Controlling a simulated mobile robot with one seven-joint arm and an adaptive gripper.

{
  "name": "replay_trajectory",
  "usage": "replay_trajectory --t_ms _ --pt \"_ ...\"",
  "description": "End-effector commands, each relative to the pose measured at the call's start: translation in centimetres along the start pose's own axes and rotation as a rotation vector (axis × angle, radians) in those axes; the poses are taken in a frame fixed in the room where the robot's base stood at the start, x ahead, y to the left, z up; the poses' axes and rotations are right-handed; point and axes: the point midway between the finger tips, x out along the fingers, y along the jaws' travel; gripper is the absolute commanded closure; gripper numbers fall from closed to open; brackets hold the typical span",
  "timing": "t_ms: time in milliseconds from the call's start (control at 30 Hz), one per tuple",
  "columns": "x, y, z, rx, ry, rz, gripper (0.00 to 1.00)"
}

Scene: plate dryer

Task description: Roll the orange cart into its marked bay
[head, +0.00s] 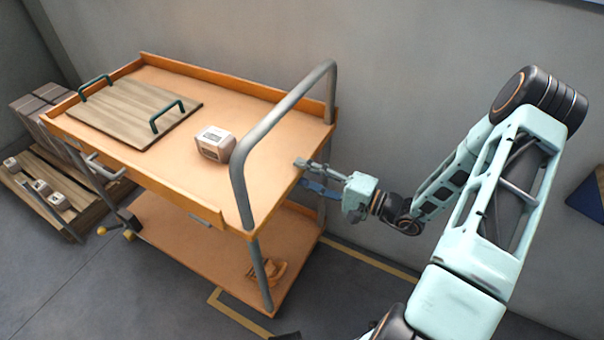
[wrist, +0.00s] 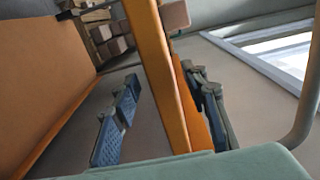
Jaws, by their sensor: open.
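The orange cart (head: 250,95) stands by the wall, with a grey tube handle (head: 285,105) at its right end and an orange lower shelf (head: 190,235). Yellow floor tape (head: 238,317) marks a bay at the cart's right end; the cart hides part of the outline. My gripper (head: 304,175) is open at the cart's right end, beside the handle. In the wrist view, an orange cart edge (wrist: 152,65) passes between my gripper's spread fingers (wrist: 160,80). I cannot tell whether either finger touches it.
A wooden board with green handles (head: 135,110) and a pale box (head: 215,143) lie on the cart top. An orange item (head: 265,272) sits on the lower shelf. A pallet with small boxes (head: 60,190) stands at left. The wall (head: 430,60) is close behind.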

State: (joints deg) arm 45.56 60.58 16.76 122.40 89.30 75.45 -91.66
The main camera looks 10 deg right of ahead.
Motion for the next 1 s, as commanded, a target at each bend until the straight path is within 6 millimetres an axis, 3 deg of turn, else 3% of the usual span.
replay_trajectory --t_ms 200,500,867,1000 --pt "2.1 0.1 0.0 -0.001 -0.001 0.001 0.59" --pt "2.3 0.0 0.0 0.0 0.001 0.001 0.59" --pt "2.2 0.0 0.0 0.0 0.0 0.001 0.99" --pt "2.2 0.0 0.0 0.0 0.0 0.001 1.0"
